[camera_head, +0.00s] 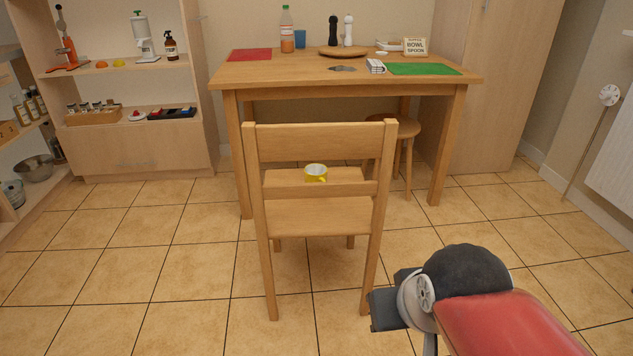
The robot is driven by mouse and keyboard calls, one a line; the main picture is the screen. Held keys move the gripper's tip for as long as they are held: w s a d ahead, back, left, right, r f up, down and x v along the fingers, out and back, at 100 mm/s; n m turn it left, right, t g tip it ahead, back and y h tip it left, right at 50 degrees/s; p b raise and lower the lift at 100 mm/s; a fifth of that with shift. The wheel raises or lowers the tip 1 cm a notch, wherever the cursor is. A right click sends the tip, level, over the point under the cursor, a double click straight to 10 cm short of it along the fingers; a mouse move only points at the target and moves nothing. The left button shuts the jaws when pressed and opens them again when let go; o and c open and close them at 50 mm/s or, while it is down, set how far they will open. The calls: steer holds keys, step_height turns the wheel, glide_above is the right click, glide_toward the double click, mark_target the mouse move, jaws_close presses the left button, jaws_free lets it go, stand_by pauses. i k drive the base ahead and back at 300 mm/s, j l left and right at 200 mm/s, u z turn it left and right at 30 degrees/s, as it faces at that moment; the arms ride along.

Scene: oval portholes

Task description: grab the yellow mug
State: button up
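The yellow mug (316,173) stands upright on the seat of the wooden chair (290,187). I see it through the gap between the chair's back slats; the lower slat hides part of its base. Its inside looks white, and its handle seems to face me. My gripper (385,303) is at the lower right, in front of and to the right of the chair, well apart from the mug. Only dark parts of it show beside my red arm, and its fingers cannot be made out clearly.
The chair's back stands between me and the mug. A wooden table (290,73) behind it bears a bottle (287,32), a blue cup (300,38) and a green mat (424,69). A stool (408,128) is partly under the table. Tiled floor is clear left of the chair.

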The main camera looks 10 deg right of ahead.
mark_target(315, 172)
steer(key=i+l+u, duration=0.15)
steer(key=i+l, duration=1.35)
steer(key=l, duration=0.05)
